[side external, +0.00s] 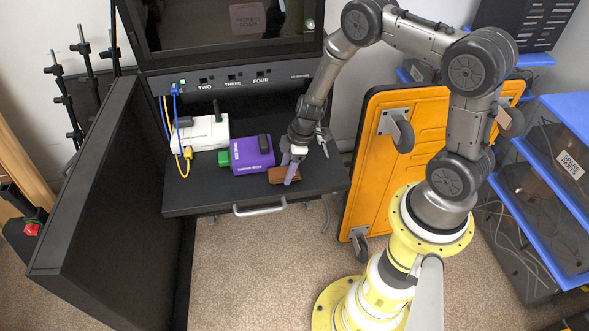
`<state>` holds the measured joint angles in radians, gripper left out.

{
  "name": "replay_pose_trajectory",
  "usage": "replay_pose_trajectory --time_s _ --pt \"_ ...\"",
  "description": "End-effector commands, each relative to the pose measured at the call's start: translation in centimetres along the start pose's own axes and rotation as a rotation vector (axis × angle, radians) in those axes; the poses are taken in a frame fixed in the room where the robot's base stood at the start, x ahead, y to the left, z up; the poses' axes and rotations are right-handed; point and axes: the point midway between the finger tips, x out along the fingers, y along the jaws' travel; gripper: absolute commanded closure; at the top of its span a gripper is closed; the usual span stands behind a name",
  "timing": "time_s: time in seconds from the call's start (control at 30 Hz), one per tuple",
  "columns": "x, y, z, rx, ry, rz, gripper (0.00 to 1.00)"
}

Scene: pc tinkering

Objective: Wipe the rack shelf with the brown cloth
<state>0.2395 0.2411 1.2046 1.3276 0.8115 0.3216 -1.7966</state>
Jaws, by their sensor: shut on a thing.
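The black rack shelf (215,197) sticks out below the port panel, with a silver handle on its front edge. My gripper (290,177) is over the right part of the shelf, pointing down, with its fingers shut on the brown cloth (277,175). The cloth looks like a small folded block at shelf level, just right of the purple box. The fingers hide part of it. I cannot tell whether it is pressed on the shelf or slightly above it.
A purple box (252,157), a white box (203,132) and a green piece (224,158) stand on the shelf. Blue and yellow cables (176,140) hang at its left. An open black door (105,190) is at left, an orange cart (375,165) at right. The shelf's front left is clear.

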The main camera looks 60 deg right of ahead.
Motion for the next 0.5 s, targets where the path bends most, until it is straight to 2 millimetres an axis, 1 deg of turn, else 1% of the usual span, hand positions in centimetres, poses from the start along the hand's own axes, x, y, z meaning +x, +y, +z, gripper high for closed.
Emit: replay_pose_trajectory --time_s 0.03,0.5 --pt "-0.9 0.1 -0.2 0.002 0.002 0.003 1.0" --pt "-4.9 0.1 -1.2 0.003 0.001 0.003 1.0"
